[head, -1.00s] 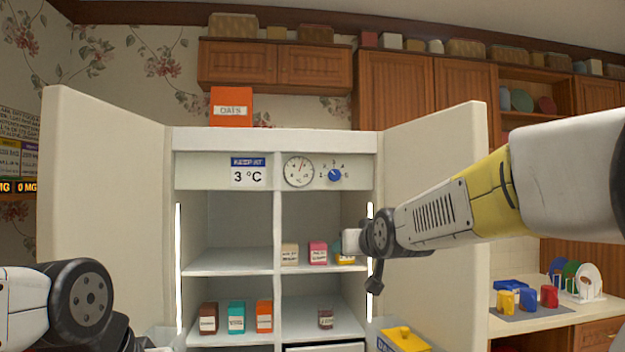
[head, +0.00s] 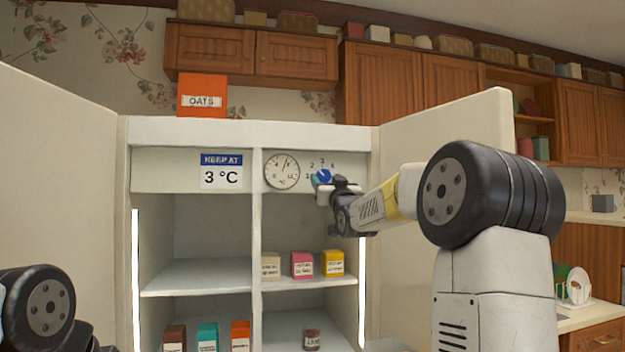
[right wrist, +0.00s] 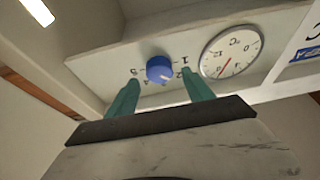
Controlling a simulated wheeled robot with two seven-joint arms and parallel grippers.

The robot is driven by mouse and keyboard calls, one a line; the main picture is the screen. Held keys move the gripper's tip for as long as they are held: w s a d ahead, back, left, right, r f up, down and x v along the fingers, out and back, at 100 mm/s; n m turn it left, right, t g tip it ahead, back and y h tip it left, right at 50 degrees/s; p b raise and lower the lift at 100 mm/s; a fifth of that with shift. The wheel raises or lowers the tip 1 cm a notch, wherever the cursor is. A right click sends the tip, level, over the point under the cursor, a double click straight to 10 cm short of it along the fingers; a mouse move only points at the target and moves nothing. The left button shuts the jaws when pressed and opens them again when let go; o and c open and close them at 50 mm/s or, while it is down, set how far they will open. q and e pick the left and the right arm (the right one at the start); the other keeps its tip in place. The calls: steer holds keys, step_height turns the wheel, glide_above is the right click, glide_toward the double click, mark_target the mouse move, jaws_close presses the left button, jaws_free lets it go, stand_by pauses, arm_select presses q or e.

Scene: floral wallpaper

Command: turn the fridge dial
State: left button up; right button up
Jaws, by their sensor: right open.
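The blue fridge dial (head: 323,177) is on the panel at the top of the open fridge, with numbers around it. In the right wrist view, the dial (right wrist: 159,69) lies between the two teal fingertips of my right gripper (right wrist: 160,77). The fingers are spread, with a visible gap on each side of the dial. In the head view, my right gripper (head: 324,186) is at the dial and partly covers it. The round temperature gauge (head: 282,171) with a red needle is left of the dial. A sign (head: 221,171) reads "KEEP AT 3 °C". My left gripper is out of view.
The fridge's right door (head: 445,135) and left door (head: 60,190) stand open. Small boxes, including a pink one (head: 302,265), stand on the shelves below the panel. An orange oats box (head: 202,96) is on top of the fridge.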

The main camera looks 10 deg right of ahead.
mark_target(323, 176)
steer(key=shift+x, duration=1.1)
jaws_close()
steer(key=shift+m, duration=0.5)
steer(key=m+h, duration=0.1)
steer(key=m, duration=0.1)
steer(key=m+h, duration=0.2)
steer(key=m, duration=0.1)
steer(key=shift+a+g, duration=0.15)
steer(key=shift+g, duration=0.15)
steer(key=shift+m+g+h, duration=0.35)
steer(key=shift+m+h, duration=0.4)
steer(key=shift+m, duration=0.85)
steer(key=shift+m+g+h, duration=0.35)
steer(key=shift+m+h, duration=0.4)
steer(key=shift+m, duration=0.85)
